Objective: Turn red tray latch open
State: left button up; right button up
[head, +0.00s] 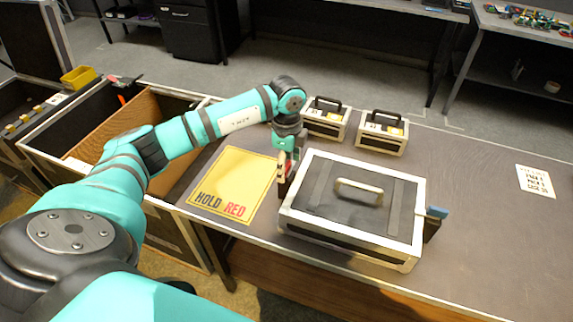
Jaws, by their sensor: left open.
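A black case-like tray (330,234) with pale edges and a beige top handle (359,191) sits on the bench. A small red part (282,166), seemingly the red latch, shows at its left side and is mostly hidden by my gripper. My left gripper (286,178) points down there, open, its fingers close to the red part. I cannot tell whether they touch it. My right gripper is out of view.
A yellow "HOLD RED" mat (228,183) lies left of the tray. Two small handled cases (327,120) (382,134) stand behind it. A white printed card (534,181) lies at the right. Open bins (90,122) adjoin the bench at left.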

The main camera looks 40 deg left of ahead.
aim_at(286, 165)
pick_arm(q)
notch_tip(286, 165, up, 11)
jog(key=shift+r, duration=0.2)
jog(key=shift+f, duration=0.1)
dwell(0.5)
